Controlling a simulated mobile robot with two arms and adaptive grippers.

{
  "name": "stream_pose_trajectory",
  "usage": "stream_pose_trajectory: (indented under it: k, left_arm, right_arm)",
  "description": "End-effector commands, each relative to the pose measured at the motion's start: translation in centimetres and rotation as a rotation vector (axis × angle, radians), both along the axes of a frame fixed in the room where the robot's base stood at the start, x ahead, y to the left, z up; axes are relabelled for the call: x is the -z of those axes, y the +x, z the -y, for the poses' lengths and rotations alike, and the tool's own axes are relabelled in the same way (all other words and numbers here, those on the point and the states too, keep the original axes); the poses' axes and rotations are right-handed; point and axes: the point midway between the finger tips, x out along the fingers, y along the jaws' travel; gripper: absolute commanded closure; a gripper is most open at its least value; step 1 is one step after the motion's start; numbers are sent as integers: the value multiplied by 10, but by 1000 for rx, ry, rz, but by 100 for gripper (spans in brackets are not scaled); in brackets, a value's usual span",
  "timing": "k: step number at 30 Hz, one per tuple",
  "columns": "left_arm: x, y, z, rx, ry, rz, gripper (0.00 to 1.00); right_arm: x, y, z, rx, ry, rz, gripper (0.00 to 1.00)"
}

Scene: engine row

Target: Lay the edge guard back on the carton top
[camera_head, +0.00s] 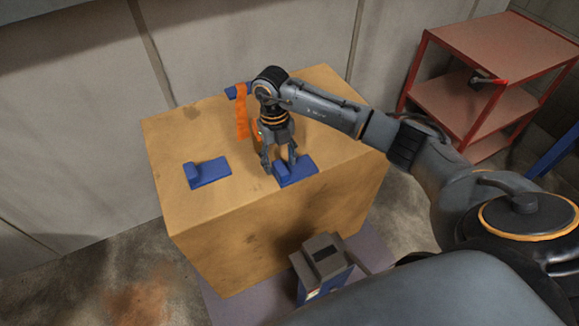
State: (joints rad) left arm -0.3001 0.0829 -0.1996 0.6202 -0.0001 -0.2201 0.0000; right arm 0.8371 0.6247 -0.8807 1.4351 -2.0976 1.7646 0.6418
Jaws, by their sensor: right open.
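A blue edge guard (298,174) lies on the top of the tan carton (180,130) at its front edge. My right gripper (280,166) is over this guard, pointing down, with its fingers apart at the guard's left part. I cannot tell whether the fingers touch it. A second blue edge guard (208,173) lies on the carton top to the left, with a raised flange at its left end. My left gripper is not in view.
An orange strap (241,115) lies on the carton top, near a blue piece (232,92) at the back edge. A grey and blue device (326,262) stands in front of the carton. A red shelf cart (470,95) stands at right. The carton's left top is mostly clear.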

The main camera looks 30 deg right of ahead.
Motion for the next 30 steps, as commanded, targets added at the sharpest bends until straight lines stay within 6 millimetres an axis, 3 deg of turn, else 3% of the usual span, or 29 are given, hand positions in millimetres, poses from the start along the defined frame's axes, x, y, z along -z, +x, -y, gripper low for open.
stream_pose_trajectory:
  k: [1, 6, 14, 22, 30]
  left_arm:
    - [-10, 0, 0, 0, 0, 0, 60]
    - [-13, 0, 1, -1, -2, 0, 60]
    - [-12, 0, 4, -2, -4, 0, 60]
    - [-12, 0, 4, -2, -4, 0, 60]
    - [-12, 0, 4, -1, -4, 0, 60]
  right_arm:
    - [4, -4, 0, 1, 0, -5, 45]
    - [25, -5, 0, 0, 1, -2, 45]
    - [29, -5, 0, 0, 1, 1, 45]
    - [29, -5, 0, 0, 1, 0, 98]
    - [29, -5, 0, 0, 1, 0, 100]
